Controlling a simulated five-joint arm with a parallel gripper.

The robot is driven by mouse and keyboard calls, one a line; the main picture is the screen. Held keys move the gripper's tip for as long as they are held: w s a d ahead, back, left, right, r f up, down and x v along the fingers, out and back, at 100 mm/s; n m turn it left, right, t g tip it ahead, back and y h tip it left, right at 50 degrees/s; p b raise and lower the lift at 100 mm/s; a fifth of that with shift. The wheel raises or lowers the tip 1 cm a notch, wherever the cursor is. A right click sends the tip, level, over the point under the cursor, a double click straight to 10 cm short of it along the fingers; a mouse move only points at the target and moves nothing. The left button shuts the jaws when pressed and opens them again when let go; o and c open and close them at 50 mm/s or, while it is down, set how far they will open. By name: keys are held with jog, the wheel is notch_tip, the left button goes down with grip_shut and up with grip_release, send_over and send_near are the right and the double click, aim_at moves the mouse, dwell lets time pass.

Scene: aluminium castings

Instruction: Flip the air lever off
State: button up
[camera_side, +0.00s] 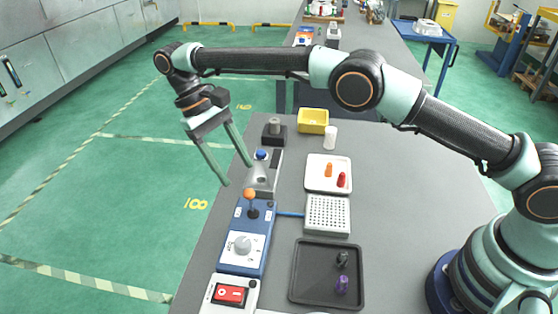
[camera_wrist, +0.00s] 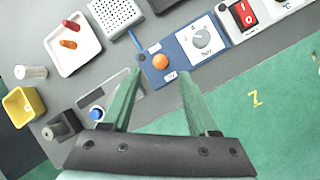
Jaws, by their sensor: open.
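The air lever (camera_side: 249,195) is a short dark stick with an orange ball on top. It stands on a blue panel (camera_side: 239,264) that also carries a white dial, and leans a little to the left in the side view. My gripper (camera_side: 239,174) is open and empty, its two long green fingers pointing down above and just behind the ball. In the wrist view, the orange ball (camera_wrist: 161,62) shows between and just beyond the tips of my gripper (camera_wrist: 160,72). I see no contact. The lever's stick is mostly hidden under the ball there.
A red rocker switch box (camera_side: 231,293) adjoins the panel at the front. A grey unit with a blue button (camera_side: 262,155) stands behind. To the right are a perforated white block (camera_side: 328,214), a white tray (camera_side: 313,178) with pegs and a black tray (camera_side: 299,285). A yellow bin (camera_side: 313,121) stands farther back.

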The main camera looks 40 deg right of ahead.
jog(key=shift+c, duration=0.3)
jog(key=shift+r, duration=0.2)
grip_shut()
notch_tip(320, 180, up, 5)
jog(key=n+t+y, duration=0.3)
jog(key=n+t, duration=0.2)
jog(key=n, duration=0.8)
send_over(251, 202)
jog(key=d, duration=0.2)
jog(key=s+d+f+n+t+y, duration=0.2)
jog(key=s+d+n+t, duration=0.25)
jog(key=s+n, duration=0.45)
jog(key=shift+g, duration=0.25)
jog(key=x, duration=0.3)
jog(key=w+a+x, duration=0.1)
jog(key=x, duration=0.3)
jog(key=r+x, duration=0.1)
jog(key=x, duration=0.2)
jog(key=shift+w+a+f, duration=0.2)
jog(key=shift+w+a, duration=0.15)
jog(key=shift+w+a+r, duration=0.1)
jog(key=shift+w+a, duration=0.25)
jog(key=shift+w, duration=0.2)
